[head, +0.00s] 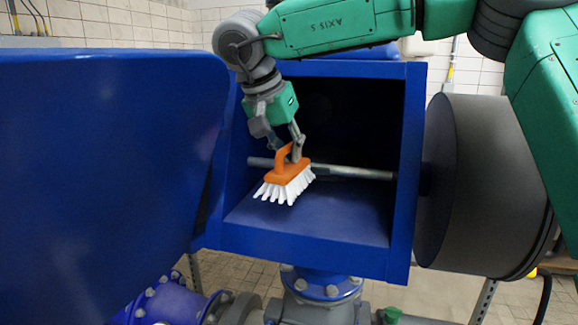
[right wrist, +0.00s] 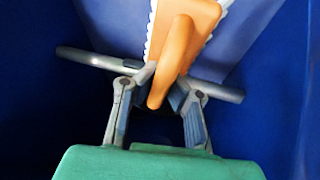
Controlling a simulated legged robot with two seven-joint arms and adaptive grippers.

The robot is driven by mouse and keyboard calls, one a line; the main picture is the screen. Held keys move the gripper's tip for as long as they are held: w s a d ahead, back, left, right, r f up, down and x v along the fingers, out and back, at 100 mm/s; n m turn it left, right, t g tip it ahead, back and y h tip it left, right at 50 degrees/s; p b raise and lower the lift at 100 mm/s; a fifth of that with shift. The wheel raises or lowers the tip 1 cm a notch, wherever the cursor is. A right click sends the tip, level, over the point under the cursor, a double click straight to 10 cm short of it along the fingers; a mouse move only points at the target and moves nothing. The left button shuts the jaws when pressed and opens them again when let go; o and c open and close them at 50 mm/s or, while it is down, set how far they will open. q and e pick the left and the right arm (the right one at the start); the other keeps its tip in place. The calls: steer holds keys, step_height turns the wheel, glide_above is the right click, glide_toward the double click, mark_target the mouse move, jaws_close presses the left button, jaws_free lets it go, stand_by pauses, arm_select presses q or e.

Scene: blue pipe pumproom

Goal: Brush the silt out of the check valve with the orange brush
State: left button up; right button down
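The orange brush (head: 287,171) with white bristles is at the opening of the blue check valve (head: 402,185). My right gripper (head: 288,146) reaches down from above and is shut on the brush's orange handle, which also shows in the right wrist view (right wrist: 172,55) between the two fingers (right wrist: 162,88). The bristles point down and hang in front of the valve's floor (head: 310,222); I cannot tell whether they touch it. No silt can be made out on the floor. My left gripper is not in view.
A grey metal rod (head: 350,171) crosses the valve's inside behind the brush. A large blue panel (head: 100,170) fills the left. A big grey cylinder (head: 485,185) stands at the right. Blue flanged pipes (head: 170,303) lie below.

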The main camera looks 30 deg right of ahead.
steer(key=shift+r, duration=0.25)
steer(key=shift+r, duration=1.5)
